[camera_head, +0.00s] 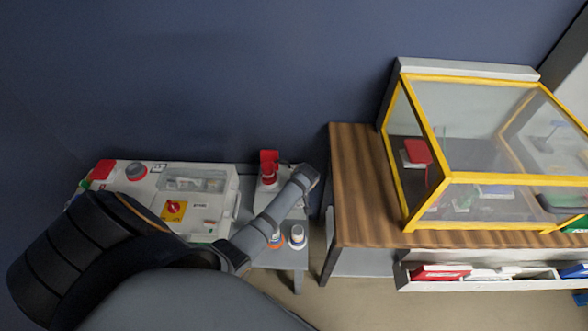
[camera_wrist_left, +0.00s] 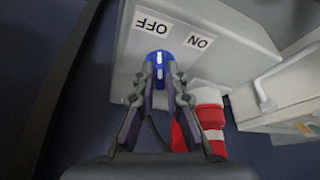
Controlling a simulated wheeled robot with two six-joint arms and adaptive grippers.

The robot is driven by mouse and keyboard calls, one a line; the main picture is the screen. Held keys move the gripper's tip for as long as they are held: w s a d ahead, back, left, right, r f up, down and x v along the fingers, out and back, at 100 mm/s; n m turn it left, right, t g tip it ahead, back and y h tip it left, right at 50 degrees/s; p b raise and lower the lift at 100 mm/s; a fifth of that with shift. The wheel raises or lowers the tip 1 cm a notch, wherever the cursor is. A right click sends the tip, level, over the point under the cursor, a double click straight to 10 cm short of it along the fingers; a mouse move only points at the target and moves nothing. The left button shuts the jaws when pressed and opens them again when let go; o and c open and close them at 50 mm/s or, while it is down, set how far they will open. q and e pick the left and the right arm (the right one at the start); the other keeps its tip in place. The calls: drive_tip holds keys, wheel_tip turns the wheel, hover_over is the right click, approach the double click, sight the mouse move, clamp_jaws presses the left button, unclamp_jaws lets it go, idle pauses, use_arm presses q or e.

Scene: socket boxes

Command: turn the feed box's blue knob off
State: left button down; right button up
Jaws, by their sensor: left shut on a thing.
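In the left wrist view, the blue knob (camera_wrist_left: 161,68) with white marks sits on the face of a light grey box (camera_wrist_left: 225,62). An OFF label (camera_wrist_left: 152,26) and an ON label (camera_wrist_left: 200,42) show upside down beyond it. The knob's white marks line up roughly vertically in the picture, towards the OFF label side. My left gripper (camera_wrist_left: 160,80) is shut on the knob, one finger on each side. In the head view, my left arm reaches over the equipment at left; its fingers and the knob are hidden there. My right gripper is not in view.
A red and white plug (camera_wrist_left: 208,118) is close beside the left gripper. In the head view, a white box with a red switch (camera_head: 174,207) stands at left, a red fitting (camera_head: 268,168) near my wrist. A wooden table (camera_head: 352,190) with a yellow-framed case (camera_head: 408,170) stands right.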

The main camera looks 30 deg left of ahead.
use_arm(q)
drive_tip(key=shift+w+n+g+y, duration=0.1)
drive_tip(key=shift+n+g+y, duration=0.2)
drive_tip(key=shift+n, duration=0.75)
drive_tip(key=shift+w+n+g+y, duration=0.1)
drive_tip(key=shift+n+g, duration=0.3)
drive_tip(key=shift+n, duration=0.65)
drive_tip(key=c, duration=1.4)
unclamp_jaws()
drive_tip(key=shift+r, duration=0.4)
wheel_tip(320, 180, up, 9)
drive_tip(key=shift+r, duration=0.15)
